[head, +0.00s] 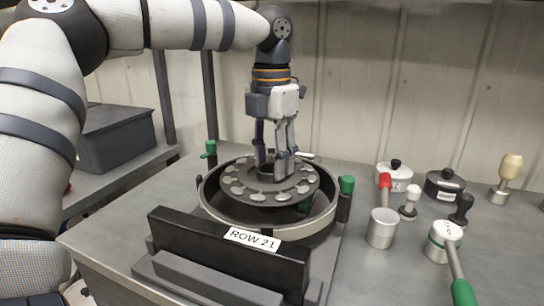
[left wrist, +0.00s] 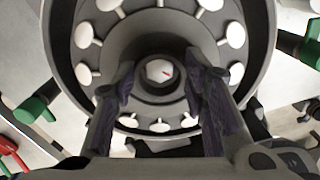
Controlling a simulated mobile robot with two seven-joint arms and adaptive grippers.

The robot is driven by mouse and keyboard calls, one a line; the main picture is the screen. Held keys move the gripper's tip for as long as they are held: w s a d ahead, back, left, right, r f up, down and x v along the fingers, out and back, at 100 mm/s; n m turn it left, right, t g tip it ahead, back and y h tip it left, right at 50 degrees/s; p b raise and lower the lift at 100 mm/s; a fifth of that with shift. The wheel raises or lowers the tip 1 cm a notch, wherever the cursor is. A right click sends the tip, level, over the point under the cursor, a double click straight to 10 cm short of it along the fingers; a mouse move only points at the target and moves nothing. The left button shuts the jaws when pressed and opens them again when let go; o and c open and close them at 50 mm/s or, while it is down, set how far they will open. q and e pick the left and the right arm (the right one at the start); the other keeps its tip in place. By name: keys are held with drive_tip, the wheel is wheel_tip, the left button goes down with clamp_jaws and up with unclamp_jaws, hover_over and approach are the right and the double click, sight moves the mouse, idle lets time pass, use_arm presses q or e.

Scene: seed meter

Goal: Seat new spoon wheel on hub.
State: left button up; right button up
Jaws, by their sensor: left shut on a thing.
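The spoon wheel (head: 235,190) is a dark grey disc with a ring of pale round spoons. It is at about rim height in the round meter housing (head: 325,215), with a gap showing at its front edge. My left gripper (head: 276,160) points down and is shut on the wheel's raised centre collar. In the left wrist view its fingers (left wrist: 160,90) stand on both sides of the collar. The pale hub end (left wrist: 159,71), with a red mark, shows inside the collar's opening, roughly centred. Whether the wheel touches the hub's seat is hidden. My right gripper is not in view.
Green-topped clamps (head: 346,186) stand around the housing. A black "ROW 21" bar (head: 230,250) is in front. On the right stand a metal cup (head: 382,228), a green-handled cup (head: 445,240), black and white lidded pots and several knobbed tools. A grey box (head: 115,137) is at left.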

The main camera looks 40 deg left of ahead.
sight(272, 177)
use_arm(q)
drive_tip(key=shift+f, duration=0.15)
drive_tip(key=shift+f, duration=0.35)
drive_tip(key=shift+f, duration=0.15)
idle(0.4)
drive_tip(key=shift+f, duration=0.25)
drive_tip(key=shift+f, duration=0.2)
idle(0.3)
drive_tip(key=shift+f, duration=0.25)
drive_tip(key=shift+f, duration=0.6)
idle(1.0)
drive_tip(key=o, duration=1.2)
